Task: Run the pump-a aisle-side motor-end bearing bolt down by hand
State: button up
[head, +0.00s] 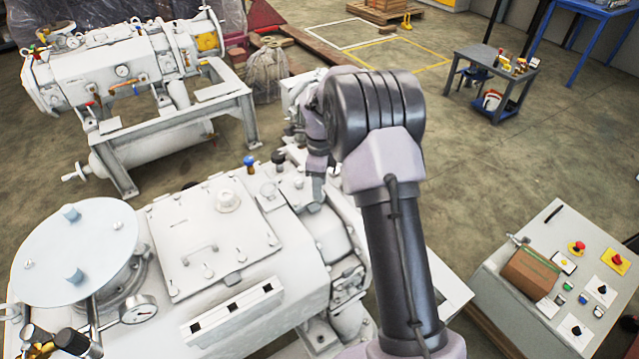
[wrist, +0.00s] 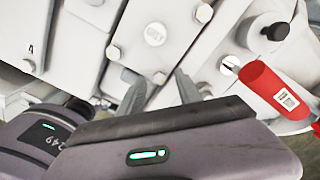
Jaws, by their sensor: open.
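The near white vacuum pump (head: 290,240) fills the lower left of the head view. In the wrist view a letter A is marked on its pale casing (wrist: 85,25). My gripper (wrist: 158,82) is open, its two grey fingers pointing at the casing. Several hex bolt heads show there, among them one left of the fingers (wrist: 112,52) and one at the upper right (wrist: 203,13). I cannot tell which is the bearing bolt. Nothing clearly shows held between the fingers. In the head view my arm hides most of the work area.
A red cylinder with a white label (wrist: 272,88) sticks out close to the right of my fingers. A control panel (head: 545,285) stands at the right. Another white machine (head: 125,70) stands behind, at the left. A small cart (head: 497,68) stands far right; open floor lies between.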

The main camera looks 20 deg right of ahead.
notch_tip(320, 180, up, 17)
jog(key=p, duration=0.6)
jog(key=shift+r, duration=0.2)
jog(key=s+a+r+n+t+b, duration=0.1)
jog(key=s+a+r+n+t, duration=0.1)
jog(key=s+a+r+n, duration=0.45)
jog(key=s+a+r+n+t+b, duration=0.15)
jog(key=s+r+n, duration=0.25)
jog(key=s, duration=0.5)
jog(key=s+a+f+n+t+y+b, duration=0.1)
jog(key=s+a+f+n, duration=0.1)
jog(key=s+n, duration=0.3)
jog(key=s+a+f+n+t+y+b, duration=0.1)
jog(key=s+n, duration=0.4)
jog(key=s, duration=0.6)
jog(key=shift+a+f, duration=0.65)
jog(key=shift+a, duration=0.5)
